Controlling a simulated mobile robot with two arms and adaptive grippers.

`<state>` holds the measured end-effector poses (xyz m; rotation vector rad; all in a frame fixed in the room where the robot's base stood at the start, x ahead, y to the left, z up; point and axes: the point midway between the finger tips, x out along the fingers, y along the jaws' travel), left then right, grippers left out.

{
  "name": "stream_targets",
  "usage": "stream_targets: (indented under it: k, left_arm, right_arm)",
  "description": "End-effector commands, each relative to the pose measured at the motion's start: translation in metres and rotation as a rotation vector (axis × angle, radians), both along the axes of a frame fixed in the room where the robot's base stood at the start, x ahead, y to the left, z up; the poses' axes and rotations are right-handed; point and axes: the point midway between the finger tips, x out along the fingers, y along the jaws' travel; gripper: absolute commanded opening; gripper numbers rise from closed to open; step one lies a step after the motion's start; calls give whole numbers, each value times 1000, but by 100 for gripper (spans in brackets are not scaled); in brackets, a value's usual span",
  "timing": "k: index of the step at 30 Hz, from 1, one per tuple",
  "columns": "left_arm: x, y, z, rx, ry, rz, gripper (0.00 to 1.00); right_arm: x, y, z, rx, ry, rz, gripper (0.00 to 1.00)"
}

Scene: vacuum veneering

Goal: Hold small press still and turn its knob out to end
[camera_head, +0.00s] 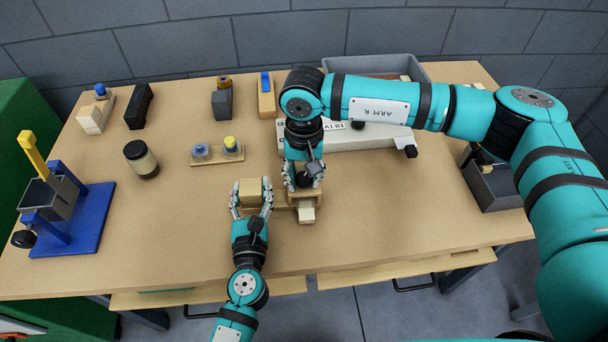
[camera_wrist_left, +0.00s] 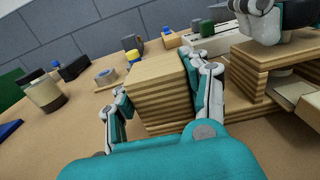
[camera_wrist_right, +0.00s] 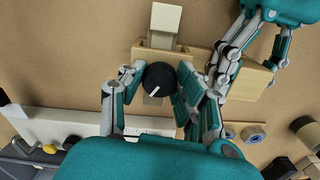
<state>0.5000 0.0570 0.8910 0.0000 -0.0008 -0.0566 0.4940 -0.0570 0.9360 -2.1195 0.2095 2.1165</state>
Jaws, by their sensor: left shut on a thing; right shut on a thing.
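The small press is a layered plywood body with a thick end block (camera_head: 250,190) and a raised part (camera_wrist_left: 247,75) at its right. A pale wooden piece (camera_head: 307,214) sticks out at its front. My left gripper (camera_wrist_left: 157,88) is shut on the end block, one finger on each side. The round black knob (camera_wrist_right: 160,78), with a white line on top, sits over the raised part. My right gripper (camera_wrist_right: 152,84) comes down from above with its fingers closed around the knob. In the head view, my right gripper (camera_head: 303,180) mostly hides the knob.
Behind the press stands a long white device (camera_head: 370,135) and a grey bin (camera_head: 400,66). A small tray with rolls (camera_head: 217,154) and a jar (camera_head: 141,158) lie left. A blue-based stand (camera_head: 88,222) is at the far left. The table front is clear.

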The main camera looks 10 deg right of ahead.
Motion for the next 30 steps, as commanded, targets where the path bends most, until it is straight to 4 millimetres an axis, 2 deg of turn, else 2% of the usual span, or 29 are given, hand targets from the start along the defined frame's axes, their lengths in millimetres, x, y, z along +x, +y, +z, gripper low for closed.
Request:
stream_targets:
  k: [4,5,10,20,25,30]
  left_arm:
    - [0,-2,2,-2,-4,-4,14]
    - [0,-2,2,-2,-4,-4,14]
    - [0,-1,2,-2,-4,-2,14]
    - [0,0,1,-1,-2,-1,14]
    - [0,0,1,0,-1,0,14]
    - [0,0,1,0,-1,0,14]
  right_arm:
    - [-1,0,-3,0,3,2,0]
    - [-1,0,-3,0,3,3,33]
    - [-1,0,-2,-1,2,3,56]
    - [0,0,3,1,0,2,57]
    - [1,0,26,1,-3,2,57]
    - [1,0,63,1,-3,3,57]
